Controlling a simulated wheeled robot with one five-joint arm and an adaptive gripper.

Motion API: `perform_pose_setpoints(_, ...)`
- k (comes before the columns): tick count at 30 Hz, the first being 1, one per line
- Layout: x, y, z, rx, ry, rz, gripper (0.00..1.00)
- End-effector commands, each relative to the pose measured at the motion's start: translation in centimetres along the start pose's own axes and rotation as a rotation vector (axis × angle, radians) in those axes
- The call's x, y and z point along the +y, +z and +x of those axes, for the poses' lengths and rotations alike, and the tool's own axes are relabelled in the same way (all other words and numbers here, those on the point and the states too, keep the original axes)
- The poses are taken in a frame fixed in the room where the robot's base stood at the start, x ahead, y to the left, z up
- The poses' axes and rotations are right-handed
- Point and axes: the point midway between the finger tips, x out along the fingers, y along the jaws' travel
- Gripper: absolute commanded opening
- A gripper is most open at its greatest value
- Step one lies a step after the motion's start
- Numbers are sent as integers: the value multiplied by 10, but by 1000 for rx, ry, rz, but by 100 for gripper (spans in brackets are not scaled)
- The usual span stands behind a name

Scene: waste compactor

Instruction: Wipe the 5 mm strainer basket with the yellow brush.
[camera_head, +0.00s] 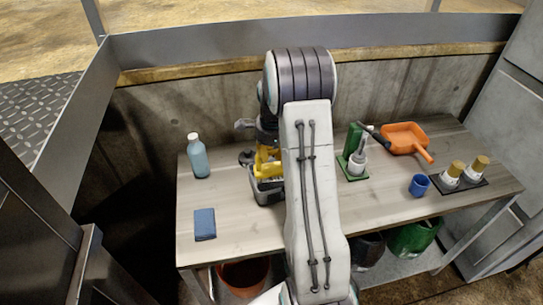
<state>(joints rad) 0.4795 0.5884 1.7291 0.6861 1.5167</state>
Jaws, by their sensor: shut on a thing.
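My gripper (264,143) is pointed down over the left-middle part of the workbench, partly hidden behind my own arm. It is shut on a yellow thing, which looks like the yellow brush (266,162). Directly below is a dark grey, open-topped container (267,194), which may be the strainer basket; its right side is hidden by my arm. The yellow thing overlaps the container's top in the picture. I cannot tell whether they touch, and the mesh size cannot be read.
On the workbench (250,232) are a blue bottle (198,157), a blue cloth (204,224), a green-based brush holder (356,166), an orange dustpan (404,138), a blue cup (419,185) and two capped jars (452,174). A concrete wall (180,115) stands behind. Buckets (414,236) sit below.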

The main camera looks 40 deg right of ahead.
Motion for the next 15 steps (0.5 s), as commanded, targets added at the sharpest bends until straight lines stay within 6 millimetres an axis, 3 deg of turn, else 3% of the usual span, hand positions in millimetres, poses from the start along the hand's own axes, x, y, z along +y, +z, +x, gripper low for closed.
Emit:
perform_pose_setpoints(9,-3,2,-31,-1,-1,-4,0)
perform_pose_setpoints(15,-3,2,-34,-1,-1,-5,0)
